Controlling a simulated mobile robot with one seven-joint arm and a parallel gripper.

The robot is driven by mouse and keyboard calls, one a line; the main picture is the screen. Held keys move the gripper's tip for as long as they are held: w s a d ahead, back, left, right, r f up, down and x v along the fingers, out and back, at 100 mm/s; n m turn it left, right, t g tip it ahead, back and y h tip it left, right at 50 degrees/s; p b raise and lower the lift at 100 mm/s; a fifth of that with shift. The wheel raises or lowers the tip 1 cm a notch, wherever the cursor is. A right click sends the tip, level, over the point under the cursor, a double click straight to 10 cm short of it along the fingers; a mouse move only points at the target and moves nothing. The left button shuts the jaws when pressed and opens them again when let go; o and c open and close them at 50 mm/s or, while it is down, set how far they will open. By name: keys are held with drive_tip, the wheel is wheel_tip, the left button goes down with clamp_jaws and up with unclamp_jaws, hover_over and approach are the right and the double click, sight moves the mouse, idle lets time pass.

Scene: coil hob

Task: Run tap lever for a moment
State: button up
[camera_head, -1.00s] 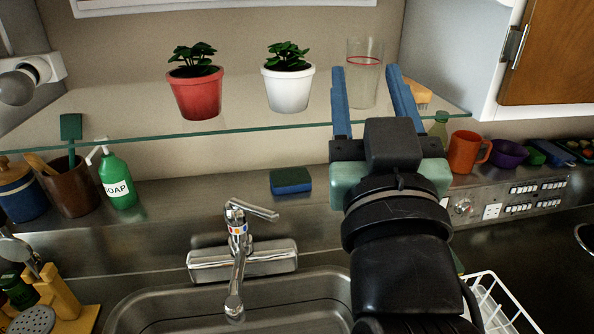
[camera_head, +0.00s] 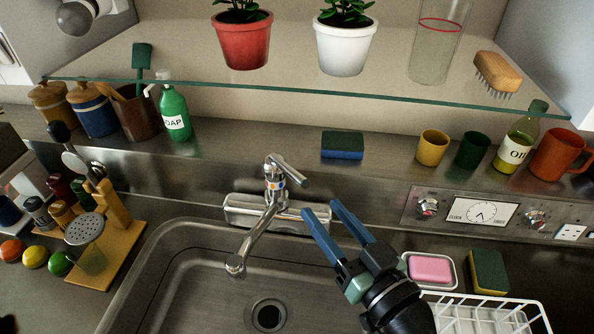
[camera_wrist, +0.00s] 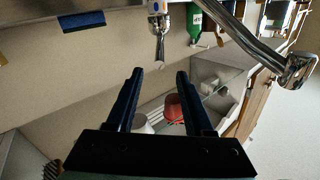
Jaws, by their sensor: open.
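The chrome tap (camera_head: 272,200) stands behind the steel sink, its spout reaching forward over the basin. Its lever (camera_head: 290,171) sticks out from the top toward the right. My gripper (camera_head: 325,208) is open and empty, with blue fingers pointing up and left, to the right of the tap and below the lever in the head view. In the wrist view my gripper (camera_wrist: 158,75) shows its two dark fingers apart with nothing between them. The tap body (camera_wrist: 158,20) shows beyond the fingertips, and the spout (camera_wrist: 250,40) runs to the upper right. No contact is visible.
A glass shelf (camera_head: 300,90) with plant pots and a glass runs above. A green soap bottle (camera_head: 174,110) and a sponge (camera_head: 342,145) stand on the ledge. A white dish rack (camera_head: 490,312) and pink soap (camera_head: 431,269) lie right of the sink.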

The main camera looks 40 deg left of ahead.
sight(288, 165)
drive_tip(key=p+x, duration=0.2)
drive_tip(key=x, duration=0.8)
drive_tip(key=shift+p, duration=0.35)
clamp_jaws()
idle(0.8)
